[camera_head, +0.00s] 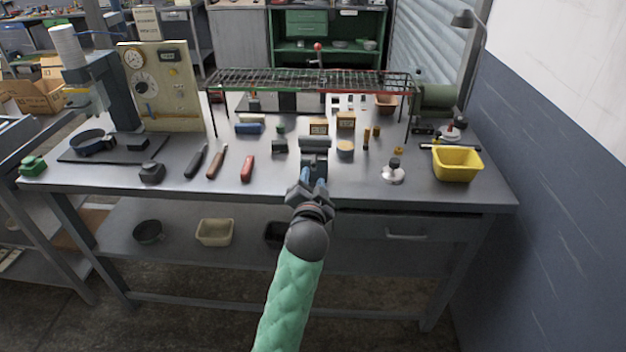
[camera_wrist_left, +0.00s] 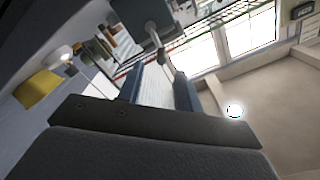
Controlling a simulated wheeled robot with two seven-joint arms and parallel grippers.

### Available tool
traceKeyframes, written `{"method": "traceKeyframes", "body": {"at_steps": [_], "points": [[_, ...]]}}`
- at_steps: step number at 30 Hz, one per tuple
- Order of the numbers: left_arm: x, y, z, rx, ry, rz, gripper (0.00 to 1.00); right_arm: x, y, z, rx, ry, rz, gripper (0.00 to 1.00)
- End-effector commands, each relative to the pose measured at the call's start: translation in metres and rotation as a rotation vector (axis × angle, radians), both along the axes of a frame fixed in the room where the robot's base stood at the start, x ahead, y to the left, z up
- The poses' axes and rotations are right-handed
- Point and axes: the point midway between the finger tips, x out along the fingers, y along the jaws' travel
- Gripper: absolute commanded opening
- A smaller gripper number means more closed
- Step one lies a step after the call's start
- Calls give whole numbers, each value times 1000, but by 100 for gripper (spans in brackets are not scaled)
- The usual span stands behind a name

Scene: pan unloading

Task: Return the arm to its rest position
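My left gripper (camera_head: 314,178) is at the end of the green-sleeved arm, over the front middle of the grey workbench (camera_head: 105,178). Its two blue fingers are apart, and I see nothing clearly gripped between them. In the left wrist view the fingers (camera_wrist_left: 159,90) also stand apart, with a pale striped surface showing between them; I cannot tell what it is. A dark grey cylinder (camera_head: 314,143) lies on the bench just beyond the fingertips in the head view. My right gripper is not in view.
A yellow bin (camera_head: 457,164) stands at the bench's right. A wire rack (camera_head: 312,81) spans the back. Screwdriver-like tools (camera_head: 216,165) lie left of my gripper. Small blocks and a white-based knob (camera_head: 393,173) are nearby. A drill press (camera_head: 95,85) stands at left. A wall closes the right side.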

Motion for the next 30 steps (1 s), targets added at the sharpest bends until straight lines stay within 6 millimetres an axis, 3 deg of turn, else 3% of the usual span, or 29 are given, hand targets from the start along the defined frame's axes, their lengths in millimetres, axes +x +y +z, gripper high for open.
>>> {"method": "traceKeyframes", "body": {"at_steps": [10, 13, 23, 26, 30], "points": [[0, 0, 0, -13, 1, 1, 35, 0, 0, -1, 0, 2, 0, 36], [0, 3, -9, -58, 46, 17, 35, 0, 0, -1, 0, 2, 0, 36], [-19, 9, -66, -359, 404, 62, 35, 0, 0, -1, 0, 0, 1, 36], [-32, 15, -86, -432, 519, 76, 35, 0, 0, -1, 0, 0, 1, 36], [-66, 26, -129, -512, 699, 106, 35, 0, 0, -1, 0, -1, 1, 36]]}}
